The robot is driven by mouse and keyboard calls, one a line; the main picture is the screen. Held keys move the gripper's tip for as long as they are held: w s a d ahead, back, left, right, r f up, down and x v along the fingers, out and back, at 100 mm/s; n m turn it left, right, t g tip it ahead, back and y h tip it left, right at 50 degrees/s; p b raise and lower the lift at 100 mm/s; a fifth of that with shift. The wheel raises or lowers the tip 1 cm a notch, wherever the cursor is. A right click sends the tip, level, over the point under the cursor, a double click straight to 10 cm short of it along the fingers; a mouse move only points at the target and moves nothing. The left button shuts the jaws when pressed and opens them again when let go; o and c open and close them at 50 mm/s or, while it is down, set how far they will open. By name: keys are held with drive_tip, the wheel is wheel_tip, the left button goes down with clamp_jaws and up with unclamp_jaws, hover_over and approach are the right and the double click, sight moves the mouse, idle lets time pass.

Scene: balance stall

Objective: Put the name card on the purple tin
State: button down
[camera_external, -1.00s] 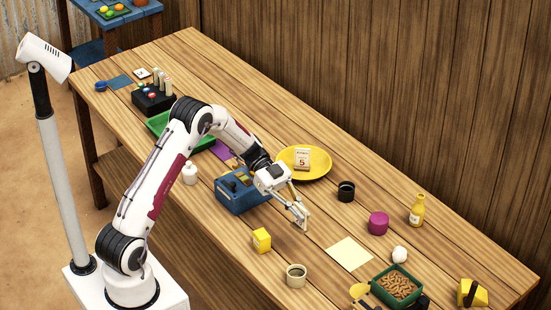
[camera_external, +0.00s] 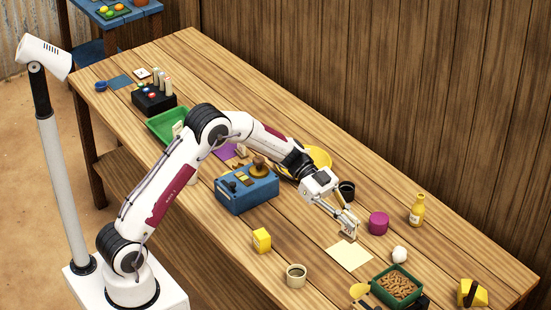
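The purple tin (camera_external: 378,223) stands upright on the table, right of centre. My gripper (camera_external: 348,230) is just left of the tin and close to it, above the far edge of a cream paper sheet. It is shut on a small pale upright piece (camera_external: 349,234), which looks like the name card. Any writing on it is too small to read. The card appears apart from the tin, and nothing lies on the tin's top.
A dark cup (camera_external: 346,189) stands behind my gripper, and a yellow bottle (camera_external: 417,210) stands right of the tin. The cream sheet (camera_external: 350,256), a white lump (camera_external: 399,254) and a green tray (camera_external: 418,281) lie nearer. My arm partly covers the yellow plate (camera_external: 319,156).

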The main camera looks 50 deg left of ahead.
drive_tip(key=w+d+r+n+t+y, duration=0.25)
drive_tip(key=w+r+n+t, duration=0.25)
drive_tip(key=w, duration=0.4)
drive_tip(key=w+d+r+n+t+y, duration=0.25)
drive_tip(key=w+r+n+t, duration=0.2)
drive_tip(key=w, duration=0.35)
drive_tip(key=w+a+f+n+t+y, duration=0.2)
drive_tip(key=a+f+n+y, duration=0.2)
drive_tip(key=a+f, duration=0.1)
drive_tip(key=w+a+f+n+t+y, duration=0.2)
drive_tip(key=a+f+n+y, duration=0.2)
drive_tip(key=a, duration=0.4)
drive_tip(key=shift+w+f+y, duration=0.25)
drive_tip(key=shift+f+y, duration=0.2)
drive_tip(key=shift+y, duration=0.35)
drive_tip(key=shift+t, duration=0.25)
drive_tip(key=shift+f, duration=0.1)
wheel_tip(320, 180, down, 6)
idle(0.6)
